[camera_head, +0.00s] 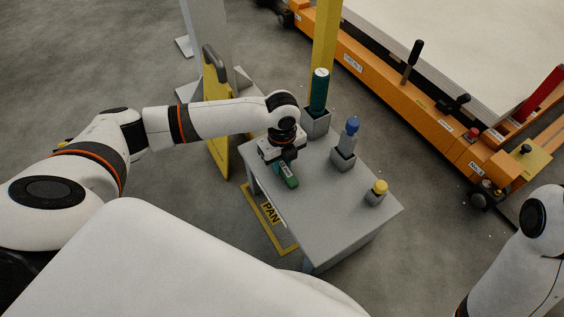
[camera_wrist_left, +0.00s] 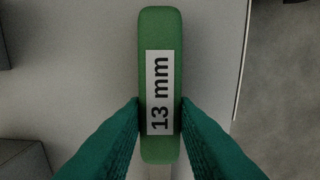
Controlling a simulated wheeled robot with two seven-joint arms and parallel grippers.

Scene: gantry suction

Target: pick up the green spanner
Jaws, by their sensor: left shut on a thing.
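The green spanner (camera_head: 290,181) is on or just over the grey table in the head view, below my left gripper (camera_head: 283,166). In the left wrist view the green spanner (camera_wrist_left: 162,30) fills the middle, with a white label reading "13 mm". The two green fingertips of my left gripper (camera_wrist_left: 160,118) press on its sides near the label's lower end. My left gripper is shut on the spanner. I cannot tell whether the spanner touches the table. My right gripper is out of view; only part of my right arm shows at the lower right.
The grey table (camera_head: 335,215) carries three grey holders: one with a dark green cylinder (camera_head: 319,90), one with a blue-topped item (camera_head: 351,135), one with a yellow-topped item (camera_head: 378,188). A yellow post (camera_head: 325,35) and yellow panel (camera_head: 217,120) stand behind. An orange frame (camera_head: 400,95) lies beyond.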

